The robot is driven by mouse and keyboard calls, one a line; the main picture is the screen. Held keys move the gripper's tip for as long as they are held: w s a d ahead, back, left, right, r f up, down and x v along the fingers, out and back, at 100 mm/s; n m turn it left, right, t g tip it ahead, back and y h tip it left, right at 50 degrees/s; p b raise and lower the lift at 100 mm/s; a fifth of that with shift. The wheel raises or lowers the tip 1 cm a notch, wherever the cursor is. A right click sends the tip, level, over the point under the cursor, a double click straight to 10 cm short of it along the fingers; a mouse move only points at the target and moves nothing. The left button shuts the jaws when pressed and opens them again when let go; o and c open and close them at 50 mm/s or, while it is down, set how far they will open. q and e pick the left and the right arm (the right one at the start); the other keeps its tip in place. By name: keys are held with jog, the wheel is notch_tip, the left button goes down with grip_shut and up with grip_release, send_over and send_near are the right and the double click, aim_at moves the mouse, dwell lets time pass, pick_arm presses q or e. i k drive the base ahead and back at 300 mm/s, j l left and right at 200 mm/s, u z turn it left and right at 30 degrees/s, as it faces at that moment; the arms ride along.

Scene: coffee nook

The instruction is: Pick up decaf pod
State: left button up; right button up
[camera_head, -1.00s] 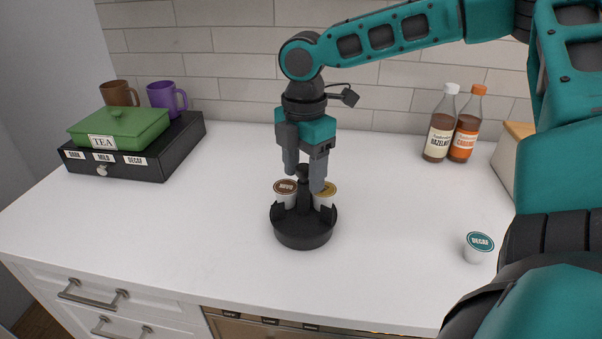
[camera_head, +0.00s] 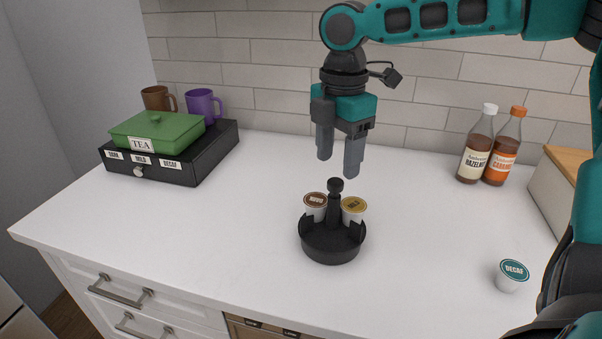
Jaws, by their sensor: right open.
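The decaf pod (camera_head: 511,276), white with a teal lid marked DECAF, stands on the white counter at the right front, apart from everything else. My right gripper (camera_head: 338,168) is open and empty, pointing down above the black pod carousel (camera_head: 331,247). The carousel has a central knob and holds a brown-lidded pod (camera_head: 315,205) and a gold-lidded pod (camera_head: 353,209). The right gripper is well to the left of the decaf pod. My left gripper is not in view.
A black drawer box (camera_head: 186,168) with a DECAF label carries a green TEA box (camera_head: 157,133) at the left, mugs behind it. Two syrup bottles (camera_head: 475,149) (camera_head: 504,151) and a wood-topped box (camera_head: 560,185) stand at the right. The counter between carousel and decaf pod is clear.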

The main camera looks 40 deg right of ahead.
aim_at(510, 273)
jog(key=k+j, duration=0.55)
jog(key=j, duration=0.15)
jog(key=k+j, duration=0.6)
jog(key=j, duration=0.15)
